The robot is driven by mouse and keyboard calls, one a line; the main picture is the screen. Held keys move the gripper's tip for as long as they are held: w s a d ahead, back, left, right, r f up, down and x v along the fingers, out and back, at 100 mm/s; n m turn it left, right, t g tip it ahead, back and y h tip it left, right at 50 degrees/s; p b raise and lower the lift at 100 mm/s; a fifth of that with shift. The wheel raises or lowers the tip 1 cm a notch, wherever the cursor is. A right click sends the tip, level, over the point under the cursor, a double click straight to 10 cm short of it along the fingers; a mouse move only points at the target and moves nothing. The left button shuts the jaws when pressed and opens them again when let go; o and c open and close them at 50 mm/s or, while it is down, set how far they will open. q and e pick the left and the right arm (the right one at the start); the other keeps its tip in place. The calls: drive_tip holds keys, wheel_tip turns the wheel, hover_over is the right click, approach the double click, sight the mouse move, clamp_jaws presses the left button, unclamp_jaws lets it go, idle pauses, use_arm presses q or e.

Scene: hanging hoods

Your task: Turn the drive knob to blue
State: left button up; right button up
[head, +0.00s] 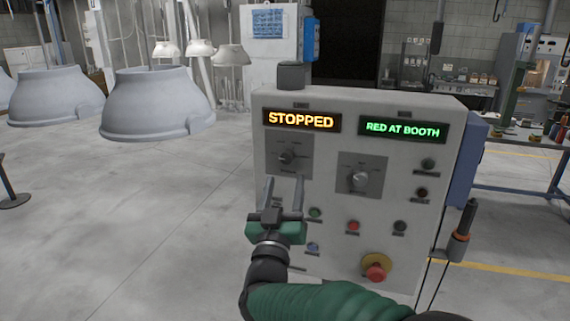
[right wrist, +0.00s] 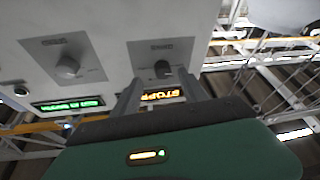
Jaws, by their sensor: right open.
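The control panel (head: 330,215) has two knobs on grey plates. My right gripper (head: 283,181) is open and empty, fingers pointing up at the panel, just below the dark knob. My left gripper is not in view.
Displays read "STOPPED" (head: 300,120) in orange and "RED AT BOOTH" (head: 402,130) in green. Several small buttons and a red emergency stop (head: 376,270) sit lower on the panel. Grey hoods (head: 155,103) hang at left. The floor at left is mostly clear.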

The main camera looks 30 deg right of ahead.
sight(288, 163)
drive_tip(key=x, duration=0.5)
drive_tip(key=shift+d+r+p, duration=0.1)
drive_tip(key=shift+r+p, duration=0.05)
drive_tip(key=shift+p, duration=0.15)
drive_tip(key=shift+w+a+r, duration=0.2)
drive_tip(key=shift+a, duration=0.05)
drive_tip(key=shift+w+a+r, duration=0.15)
drive_tip(key=shift+a, duration=0.3)
drive_tip(key=shift+d, duration=0.75)
drive_tip(key=c, duration=0.6)
drive_tip(key=shift+c, duration=1.3)
clamp_jaws()
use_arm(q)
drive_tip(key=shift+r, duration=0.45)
use_arm(e)
drive_tip(key=shift+a, duration=0.2)
